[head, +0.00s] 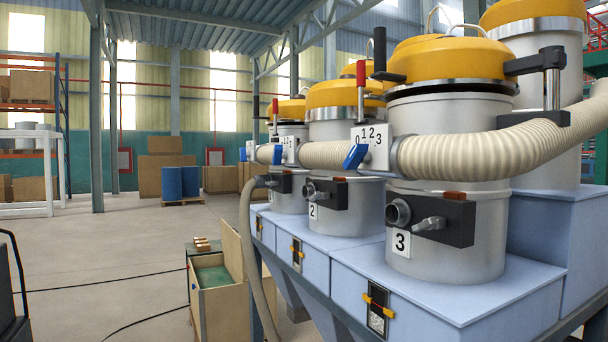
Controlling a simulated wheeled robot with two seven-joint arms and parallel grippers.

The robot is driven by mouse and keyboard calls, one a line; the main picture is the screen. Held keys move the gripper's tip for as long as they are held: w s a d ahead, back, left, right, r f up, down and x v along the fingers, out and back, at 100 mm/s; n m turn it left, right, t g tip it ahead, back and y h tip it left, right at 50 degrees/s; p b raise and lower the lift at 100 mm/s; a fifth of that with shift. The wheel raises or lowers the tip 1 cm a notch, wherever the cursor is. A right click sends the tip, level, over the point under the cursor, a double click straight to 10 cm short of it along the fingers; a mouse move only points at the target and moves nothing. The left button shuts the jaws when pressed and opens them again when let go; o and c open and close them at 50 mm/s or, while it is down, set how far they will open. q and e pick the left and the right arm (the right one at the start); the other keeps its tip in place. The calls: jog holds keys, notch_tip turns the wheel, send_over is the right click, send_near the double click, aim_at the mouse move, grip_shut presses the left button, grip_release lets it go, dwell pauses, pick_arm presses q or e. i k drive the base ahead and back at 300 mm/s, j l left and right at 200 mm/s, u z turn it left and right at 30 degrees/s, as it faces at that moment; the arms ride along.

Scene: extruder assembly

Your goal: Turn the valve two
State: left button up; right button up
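Three grey canisters with yellow lids stand in a row. The middle canister (347,215) bears the label "2" (313,211). On its front is a black block (350,203) with an open round port and a small grey handle (322,196). Beige ribbed hose (335,155) runs across its upper front. A white plate marked 0 1 2 3 (374,136) with a blue handle (355,156) sits between it and canister "3" (420,255). More blue handles (277,154) show farther left. Neither of my grippers is in view.
The canisters stand on pale blue hopper boxes (420,297). A thinner hose (247,225) hangs from the farthest canister beside an open wooden box (222,305). Dark cables (110,283) cross the floor. A dark frame (14,300) stands at the lower left. The floor between is open.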

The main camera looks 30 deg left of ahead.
aim_at(279, 155)
jog(key=u, duration=1.2)
